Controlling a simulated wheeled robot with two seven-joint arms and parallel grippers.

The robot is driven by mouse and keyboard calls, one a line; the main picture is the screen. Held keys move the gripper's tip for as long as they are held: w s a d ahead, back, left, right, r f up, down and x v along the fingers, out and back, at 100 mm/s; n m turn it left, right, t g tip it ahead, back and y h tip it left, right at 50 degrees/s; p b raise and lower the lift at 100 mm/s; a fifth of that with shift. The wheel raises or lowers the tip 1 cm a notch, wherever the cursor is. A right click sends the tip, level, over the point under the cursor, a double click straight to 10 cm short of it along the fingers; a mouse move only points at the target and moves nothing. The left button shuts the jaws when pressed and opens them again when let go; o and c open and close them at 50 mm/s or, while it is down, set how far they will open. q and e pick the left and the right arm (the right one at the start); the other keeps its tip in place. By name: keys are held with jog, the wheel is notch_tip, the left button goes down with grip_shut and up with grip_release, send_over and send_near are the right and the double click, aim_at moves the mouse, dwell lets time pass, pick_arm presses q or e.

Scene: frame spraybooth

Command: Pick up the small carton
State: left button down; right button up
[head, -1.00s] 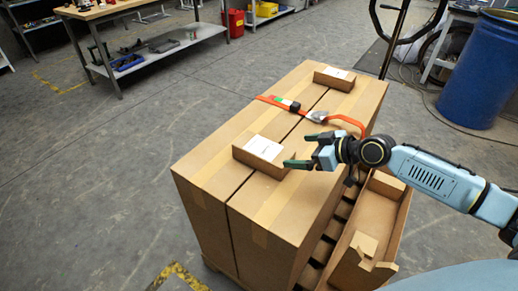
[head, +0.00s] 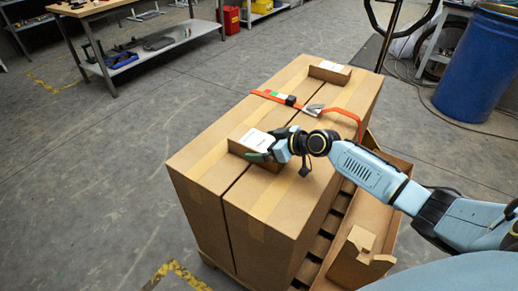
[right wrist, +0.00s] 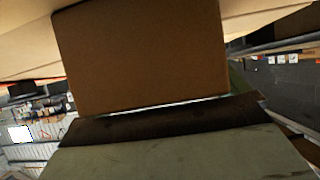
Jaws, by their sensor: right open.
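The nearer small carton (head: 240,151), brown with a white label, sits on top of two large taped cartons (head: 210,162). A second small carton (head: 330,73) with a white label lies at their far end. My right gripper (head: 266,146) is open at the right end of the nearer small carton. One green finger is in front of its near side; the other is partly hidden. In the right wrist view its brown face (right wrist: 140,60) fills the middle, just beyond a finger with a dark pad. I cannot tell whether they touch. My left gripper is not in view.
An orange strap (head: 346,115) with a metal buckle lies across the large cartons. The large cartons stand on a wooden pallet. An open carton tray (head: 385,197) is at their right, under my right arm. A blue barrel (head: 480,65) and workbench (head: 95,12) stand farther back.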

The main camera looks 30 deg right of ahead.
jog(key=c, duration=1.3)
jog(key=shift+r, duration=0.1)
jog(key=shift+r, duration=0.15)
